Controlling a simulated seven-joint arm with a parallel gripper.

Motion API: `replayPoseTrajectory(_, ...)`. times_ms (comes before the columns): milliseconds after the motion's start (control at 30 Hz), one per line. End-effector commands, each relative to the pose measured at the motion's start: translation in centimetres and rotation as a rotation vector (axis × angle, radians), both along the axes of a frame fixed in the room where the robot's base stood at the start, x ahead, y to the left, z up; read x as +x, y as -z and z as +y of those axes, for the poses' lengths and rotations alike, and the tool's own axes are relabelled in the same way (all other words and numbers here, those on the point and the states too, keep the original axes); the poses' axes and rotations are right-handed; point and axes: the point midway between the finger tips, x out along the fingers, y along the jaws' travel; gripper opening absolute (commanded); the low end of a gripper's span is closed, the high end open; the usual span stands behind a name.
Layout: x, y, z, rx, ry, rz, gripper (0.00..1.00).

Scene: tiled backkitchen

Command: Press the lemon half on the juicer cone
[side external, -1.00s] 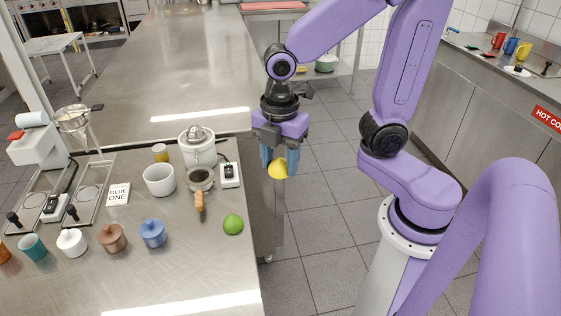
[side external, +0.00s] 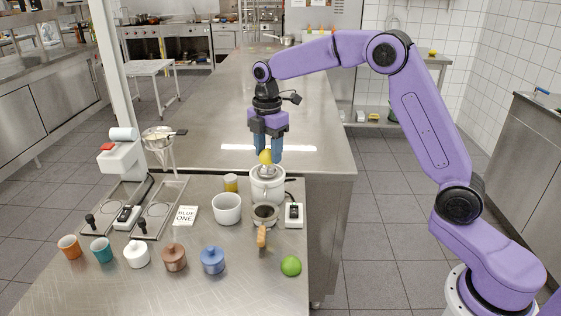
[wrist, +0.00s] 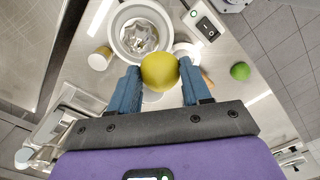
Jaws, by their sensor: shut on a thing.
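The yellow lemon half (side external: 265,157) is held between the blue fingers of my gripper (side external: 265,154), which is shut on it. The white juicer (side external: 267,187) stands on the steel counter directly below it in the side view. In the wrist view, the lemon (wrist: 159,72) sits between the fingertips and overlaps the lower right of the juicer bowl. The ribbed juicer cone (wrist: 139,37) is partly uncovered there. The side view shows the lemon just above the juicer top; I cannot tell whether it touches the cone.
Close around the juicer are a yellow jar (side external: 231,183), a white cup (side external: 227,208), a strainer with a wooden handle (side external: 262,236) and a switch box (side external: 293,215). A green lime (side external: 291,266) lies nearer the front. Several lidded pots (side external: 174,257) line the front left.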

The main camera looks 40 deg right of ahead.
Motion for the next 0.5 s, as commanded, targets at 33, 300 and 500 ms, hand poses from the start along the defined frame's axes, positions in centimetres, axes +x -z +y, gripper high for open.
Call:
replayPoseTrajectory(33,0.9,0.3,-0.6,0.000,0.002,0.001,0.26)
replayPoseTrajectory(300,2.8,0.9,-1.9,0.000,0.000,0.001,0.26)
replayPoseTrajectory(500,2.8,1.9,-2.0,0.000,-0.001,0.001,0.26)
